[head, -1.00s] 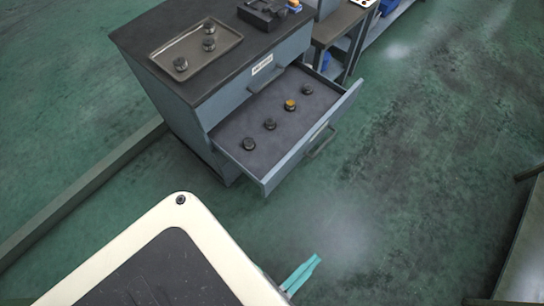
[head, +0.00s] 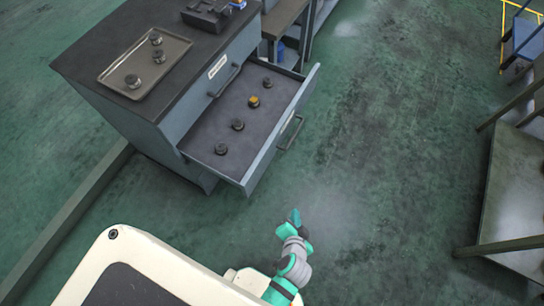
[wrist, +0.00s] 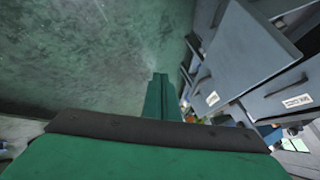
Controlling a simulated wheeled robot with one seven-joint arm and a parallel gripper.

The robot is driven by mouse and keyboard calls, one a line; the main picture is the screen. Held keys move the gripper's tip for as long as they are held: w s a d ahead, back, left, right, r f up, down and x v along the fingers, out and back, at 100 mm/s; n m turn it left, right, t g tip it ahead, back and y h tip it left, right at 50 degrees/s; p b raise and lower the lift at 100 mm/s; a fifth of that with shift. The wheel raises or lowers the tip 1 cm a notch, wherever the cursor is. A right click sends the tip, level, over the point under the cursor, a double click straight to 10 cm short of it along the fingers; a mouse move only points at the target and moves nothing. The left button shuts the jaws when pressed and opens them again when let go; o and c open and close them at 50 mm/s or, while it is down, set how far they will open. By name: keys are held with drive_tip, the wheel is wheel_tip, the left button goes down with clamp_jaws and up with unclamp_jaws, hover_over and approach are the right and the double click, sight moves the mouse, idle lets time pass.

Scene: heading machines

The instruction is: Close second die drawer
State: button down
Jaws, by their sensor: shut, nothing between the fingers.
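The second die drawer (head: 200,140) of the grey-blue cabinet (head: 190,118) is pulled out in the head view. Several round dies lie in it, one with a yellow top (head: 254,101). Its bar handle (head: 291,132) is on the front panel, facing right. The drawer also shows at the upper right of the wrist view (wrist: 248,48). My gripper (head: 295,214) is below and in front of the drawer, apart from it, over open floor. In the wrist view its green fingers (wrist: 158,95) are together and hold nothing.
A tray (head: 112,72) with several dies and a dark block (head: 207,14) sit on the cabinet top. The top drawer above, with a white label (head: 217,67), is shut. A table (head: 505,195) stands at the right. The floor between is clear.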

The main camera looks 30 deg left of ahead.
drive_tip(key=w+a+f+g+y, duration=0.1)
drive_tip(key=w+a+y, duration=0.1)
drive_tip(key=w, duration=0.3)
drive_tip(key=n+g+y, duration=0.4)
drive_tip(key=g+y, duration=0.3)
approach(264, 156)
drive_tip(key=x, duration=0.5)
drive_tip(key=shift+w+f, duration=0.1)
drive_tip(key=shift+f, duration=0.1)
drive_tip(key=shift+a, duration=0.4)
drive_tip(key=shift+a, duration=0.15)
